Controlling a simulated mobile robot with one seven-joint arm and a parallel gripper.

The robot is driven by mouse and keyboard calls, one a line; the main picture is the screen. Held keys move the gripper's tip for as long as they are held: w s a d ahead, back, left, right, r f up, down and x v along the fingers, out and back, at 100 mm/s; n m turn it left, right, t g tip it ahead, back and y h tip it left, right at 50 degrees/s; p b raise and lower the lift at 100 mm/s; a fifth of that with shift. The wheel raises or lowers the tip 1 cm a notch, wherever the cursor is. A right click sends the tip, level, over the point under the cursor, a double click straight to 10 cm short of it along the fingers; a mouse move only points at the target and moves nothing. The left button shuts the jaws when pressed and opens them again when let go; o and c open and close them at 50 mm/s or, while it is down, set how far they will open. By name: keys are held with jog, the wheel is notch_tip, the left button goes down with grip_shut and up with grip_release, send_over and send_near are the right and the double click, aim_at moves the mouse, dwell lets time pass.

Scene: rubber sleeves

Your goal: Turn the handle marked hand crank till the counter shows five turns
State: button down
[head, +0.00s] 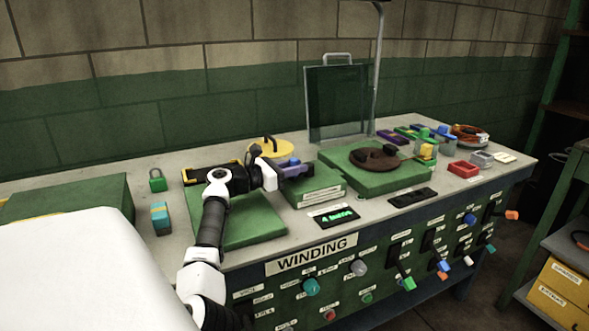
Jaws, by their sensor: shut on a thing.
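The counter (336,216) on the bench's front edge reads "4 turns" in green. My gripper (267,172) is at the winding machine, above the green base on the left of the bench. It is shut on the crank handle, which the gripper and wrist mostly hide. The crank's label cannot be read here. A yellow disc (264,147) with a dark upright piece is just behind the gripper. A purple block (297,169) is close to its right.
A green block (315,187) and a brown disc on a green base (364,181) stand to the right. A clear upright panel (338,100) is behind. Knobs and levers stick out of the front panel (311,256).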

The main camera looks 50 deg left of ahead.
jog(key=shift+w+r, duration=0.15)
jog(key=shift+r, duration=0.15)
jog(key=c, duration=1.4)
grip_release()
jog(key=shift+d, duration=0.1)
jog(key=shift+o, duration=1.1)
jog(key=shift+f, duration=0.15)
jog(key=shift+s+f, duration=0.1)
jog(key=shift+s, duration=0.2)
jog(key=b+v, duration=0.3)
jog(key=v, duration=1)
jog(key=shift+s, duration=0.15)
